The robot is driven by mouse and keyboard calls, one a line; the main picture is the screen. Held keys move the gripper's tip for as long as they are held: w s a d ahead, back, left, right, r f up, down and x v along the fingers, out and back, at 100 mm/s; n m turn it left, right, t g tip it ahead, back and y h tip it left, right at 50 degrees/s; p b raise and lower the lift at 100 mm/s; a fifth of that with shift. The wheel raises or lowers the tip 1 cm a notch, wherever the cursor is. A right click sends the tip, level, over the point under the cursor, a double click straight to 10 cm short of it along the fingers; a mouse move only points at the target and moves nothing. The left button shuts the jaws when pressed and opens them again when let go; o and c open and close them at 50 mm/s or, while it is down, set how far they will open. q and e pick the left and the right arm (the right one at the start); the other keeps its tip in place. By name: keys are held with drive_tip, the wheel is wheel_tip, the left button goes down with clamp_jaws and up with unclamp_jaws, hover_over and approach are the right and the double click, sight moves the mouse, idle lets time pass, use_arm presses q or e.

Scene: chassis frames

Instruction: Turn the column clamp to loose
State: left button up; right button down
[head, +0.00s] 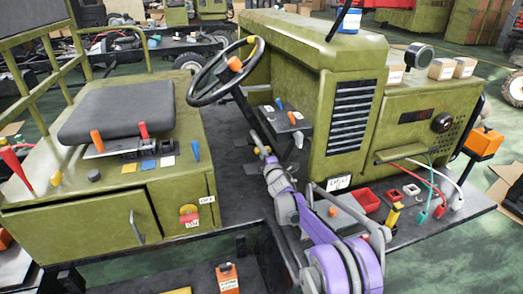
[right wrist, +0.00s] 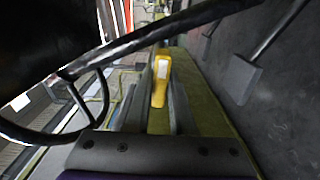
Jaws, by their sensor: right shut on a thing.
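The steering column (head: 243,107) runs down from the black steering wheel (head: 193,92) in the middle of the head view. My right gripper (head: 260,142) is at the lower part of the column, with my purple arm reaching up from the bottom. In the right wrist view, a yellow lever (right wrist: 161,78), which looks like the column clamp's handle, stands between the two fingers of my right gripper (right wrist: 156,100). The fingers are shut on it. In the head view the lever is mostly hidden by the gripper, and its setting cannot be read. My left gripper is out of view.
The seat (head: 130,108) and its lever panel are on the left. A small lever console (head: 285,122) is close to the right of my gripper. The green hood (head: 310,45) stands behind it. The wheel rim and column pass close to the right wrist camera.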

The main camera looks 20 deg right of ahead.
idle(0.3)
drive_tip(key=c, duration=0.8)
unclamp_jaws()
drive_tip(key=shift+s, duration=0.15)
drive_tip(key=s+b, duration=0.1)
drive_tip(key=s, duration=0.9)
drive_tip(key=shift+s+d+b, duration=0.2)
drive_tip(key=shift+s+b, duration=0.1)
